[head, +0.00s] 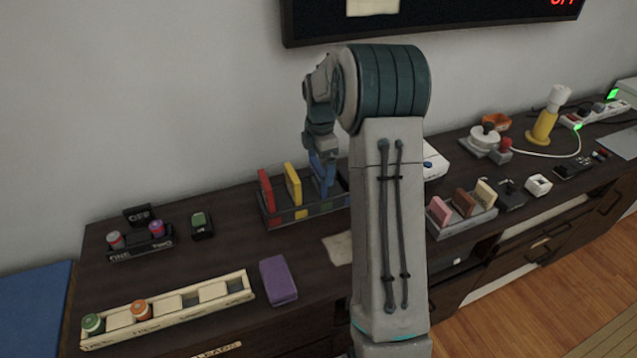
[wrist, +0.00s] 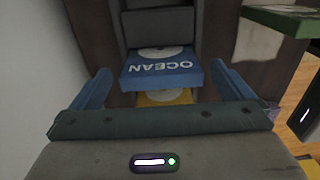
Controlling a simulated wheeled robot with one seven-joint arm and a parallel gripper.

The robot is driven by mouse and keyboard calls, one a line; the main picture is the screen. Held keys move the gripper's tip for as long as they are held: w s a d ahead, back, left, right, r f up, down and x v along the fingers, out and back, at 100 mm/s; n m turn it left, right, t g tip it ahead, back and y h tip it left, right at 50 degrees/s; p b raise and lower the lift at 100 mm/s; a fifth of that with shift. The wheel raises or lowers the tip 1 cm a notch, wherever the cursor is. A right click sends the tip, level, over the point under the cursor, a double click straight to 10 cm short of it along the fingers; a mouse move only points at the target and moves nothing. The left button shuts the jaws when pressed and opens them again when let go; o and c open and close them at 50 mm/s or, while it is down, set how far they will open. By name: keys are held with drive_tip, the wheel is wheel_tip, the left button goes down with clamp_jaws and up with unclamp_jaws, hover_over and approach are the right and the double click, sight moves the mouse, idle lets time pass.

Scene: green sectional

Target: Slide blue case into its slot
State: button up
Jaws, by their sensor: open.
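The blue case (head: 329,187) stands upright at the right part of the dark rack (head: 283,221), partly hidden by my gripper (head: 321,160) in the head view. In the wrist view the blue case (wrist: 160,68), lettered OCEAN with a pale disc, lies between my gripper's blue fingers (wrist: 162,88). The fingers are spread, with a gap on each side of the case. The rack's grey walls (wrist: 160,22) show beyond it. I cannot tell how deep the case sits in its slot.
A red case (head: 266,190) and a yellow case (head: 292,184) stand in the same rack to the left. A yellow surface (wrist: 163,97) shows below the blue case. A purple block (head: 278,280) and a pale tray (head: 170,308) are in front. My arm hides the rack's right side.

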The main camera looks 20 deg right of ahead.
sight(318, 175)
drive_tip(key=f, duration=0.4)
drive_tip(key=shift+a+f, duration=0.25)
drive_tip(key=shift+a, duration=0.05)
drive_tip(key=c, duration=0.9)
drive_tip(key=shift+r, duration=0.2)
wheel_tip(318, 175, up, 4)
drive_tip(key=shift+f, duration=0.1)
drive_tip(key=s+d+r, duration=0.6)
drive_tip(key=s+d, duration=0.1)
drive_tip(key=s, duration=0.1)
drive_tip(key=shift+w+r+p, duration=0.25)
drive_tip(key=shift+w+p, duration=1.05)
drive_tip(key=shift+p, duration=1.4)
drive_tip(key=shift+w+r+p, duration=0.2)
drive_tip(key=shift+w+p, duration=1.15)
drive_tip(key=shift+p, duration=1.3)
drive_tip(key=shift+w+r+p, duration=0.25)
drive_tip(key=shift+w+p, duration=1.05)
drive_tip(key=shift+p, duration=1.4)
